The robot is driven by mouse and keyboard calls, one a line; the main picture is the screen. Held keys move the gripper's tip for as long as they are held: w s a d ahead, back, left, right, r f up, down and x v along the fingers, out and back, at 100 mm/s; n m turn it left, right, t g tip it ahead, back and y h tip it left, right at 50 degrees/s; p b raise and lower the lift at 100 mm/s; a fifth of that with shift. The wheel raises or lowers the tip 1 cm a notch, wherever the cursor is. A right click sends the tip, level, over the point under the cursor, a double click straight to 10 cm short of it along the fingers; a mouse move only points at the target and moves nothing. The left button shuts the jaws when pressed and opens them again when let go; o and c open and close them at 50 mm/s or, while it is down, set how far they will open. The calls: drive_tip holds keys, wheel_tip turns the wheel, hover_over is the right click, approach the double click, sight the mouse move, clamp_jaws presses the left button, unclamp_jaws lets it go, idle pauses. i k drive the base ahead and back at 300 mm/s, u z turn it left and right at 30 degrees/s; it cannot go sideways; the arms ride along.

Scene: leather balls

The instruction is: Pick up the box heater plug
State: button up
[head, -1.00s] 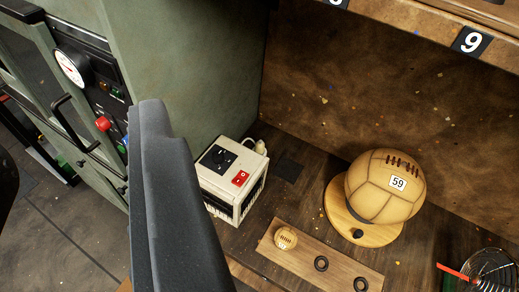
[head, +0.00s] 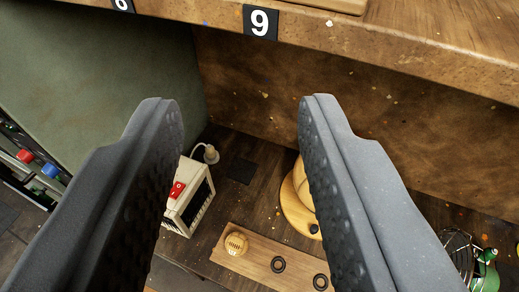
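The box heater (head: 190,200) is a cream box with a red switch and a dark grille, on the dark wooden shelf at centre left. My left finger hides part of it. In the picture, the plug lies between the fingers, nearer the left one. It appears farther off than the fingertips, with nothing touching it.
A wooden board (head: 262,258) with a small ball and black rings lies in front. A round wooden stand (head: 296,208) with a leather ball is partly hidden by my right finger. A wire fan (head: 458,250) and green bottle (head: 487,270) stand right.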

sight(211, 154)
drive_tip(key=z, duration=2.2)
drive_tip(key=k, duration=2)
drive_tip(key=u, duration=1.8)
drive_tip(key=i, duration=1)
drive_tip(key=z, duration=0.05)
